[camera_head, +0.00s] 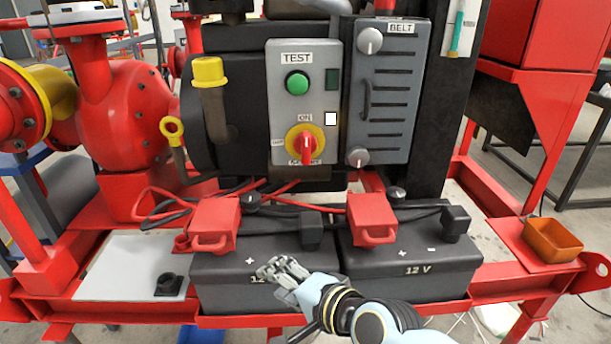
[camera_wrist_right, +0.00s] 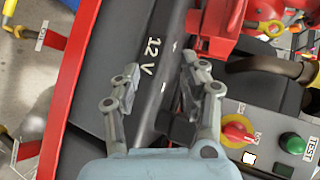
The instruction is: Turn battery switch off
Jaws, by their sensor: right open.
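The battery switch, a red rotary knob (camera_head: 306,145) on a yellow disc, is on the grey control panel (camera_head: 278,85). Its handle looks about upright, with an ON label above it and smaller labels at its left and below that I cannot read surely. The switch also shows in the right wrist view (camera_wrist_right: 238,131), at the lower right. My right gripper (camera_head: 278,268) is open and empty, over the left black battery (camera_head: 228,285), below and apart from the switch. Its spread fingers show in the wrist view (camera_wrist_right: 161,72). My left gripper is not in view.
A green TEST button (camera_head: 297,83) sits above the switch. The BELT cover (camera_head: 384,95) stands at its right. Red terminal covers (camera_head: 213,224) and (camera_head: 372,219) rise from the batteries, with cables behind. An orange tray (camera_head: 552,240) is at the right.

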